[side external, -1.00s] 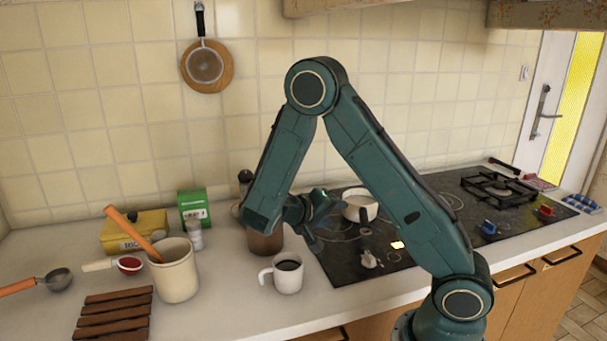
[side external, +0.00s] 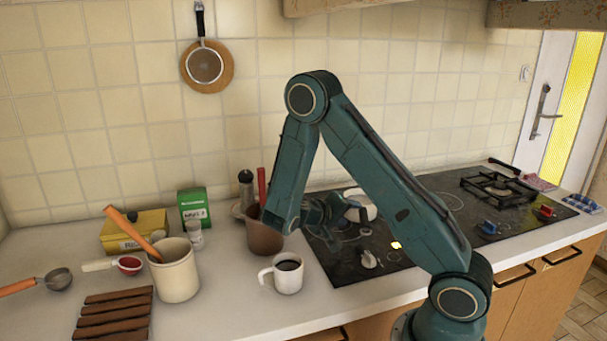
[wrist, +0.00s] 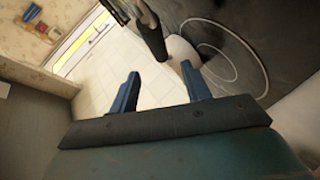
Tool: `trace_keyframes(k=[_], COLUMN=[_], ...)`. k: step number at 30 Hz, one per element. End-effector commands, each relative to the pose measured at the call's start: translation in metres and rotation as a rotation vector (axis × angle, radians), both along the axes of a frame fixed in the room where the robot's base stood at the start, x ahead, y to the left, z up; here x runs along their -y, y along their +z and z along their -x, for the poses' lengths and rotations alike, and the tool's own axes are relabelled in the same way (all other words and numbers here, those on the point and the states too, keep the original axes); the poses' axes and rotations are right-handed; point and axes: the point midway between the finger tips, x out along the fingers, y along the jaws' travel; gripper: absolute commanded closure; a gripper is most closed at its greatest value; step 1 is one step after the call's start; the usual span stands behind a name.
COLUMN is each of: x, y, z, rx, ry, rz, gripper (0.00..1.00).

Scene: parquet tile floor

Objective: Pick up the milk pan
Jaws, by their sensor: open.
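The milk pan (side external: 369,212) is a small white pan on the dark stove top, partly hidden behind my arm in the side view. In the wrist view a white rounded body (wrist: 183,50) with a dark handle (wrist: 150,32) shows just beyond the fingers; it looks like the pan. My gripper (wrist: 160,72) has its two blue fingers apart with nothing held between them. In the side view my gripper (side external: 328,222) is at the stove's left end, just left of the pan. Whether it touches the pan cannot be told.
A white mug (side external: 287,273) with dark contents stands in front of my gripper, near the stove's left edge. A brown pot (side external: 263,238) with a red handle is just left of my forearm. A burner grate (side external: 497,188) is further right.

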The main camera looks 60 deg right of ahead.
Motion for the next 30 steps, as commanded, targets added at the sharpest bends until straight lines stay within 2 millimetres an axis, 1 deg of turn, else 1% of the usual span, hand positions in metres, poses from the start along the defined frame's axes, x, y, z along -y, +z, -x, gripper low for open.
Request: trace_keyframes(k=[1,6,17,30], x=[0.006,0.015,0.02,0.056], y=[-0.002,-0.007,-0.009,-0.027], z=[0.003,0.005,0.007,0.021], rx=[-0.001,0.001,0.0,0.0], ry=[-0.003,-0.001,0.0,-0.002], rz=[-0.001,0.0,0.0,0.0], gripper=[0.52,0.52,0.52,0.52])
